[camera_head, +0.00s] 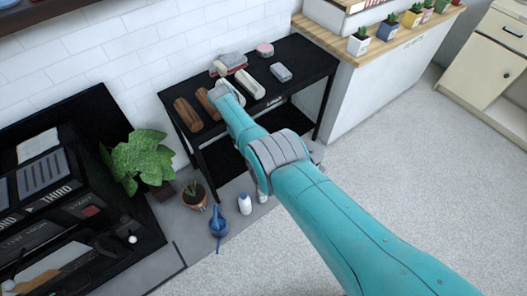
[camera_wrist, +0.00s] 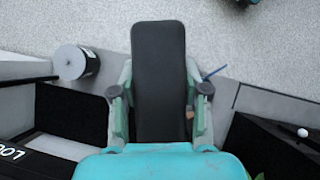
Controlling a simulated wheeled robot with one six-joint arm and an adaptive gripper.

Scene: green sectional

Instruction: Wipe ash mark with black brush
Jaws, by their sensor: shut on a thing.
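My gripper (camera_wrist: 159,92) shows in the wrist view with a finger on each side of a long, flat black thing, which I take to be the black brush (camera_wrist: 158,55). The gripper is shut on it, and it extends up the picture between the fingers. Its bristles cannot be made out. In the head view, my arm reaches up and left to the black table (camera_head: 318,62), and the arm hides the gripper and brush. I cannot make out an ash mark in either view.
The table holds brown rolls (camera_head: 187,114), a white roll (camera_head: 250,84) and a grey block (camera_head: 281,72). A leafy plant (camera_head: 140,158), a small potted plant (camera_head: 194,194), a blue watering can (camera_head: 219,222) and a white bottle (camera_head: 245,204) stand left of my arm. Open floor lies right.

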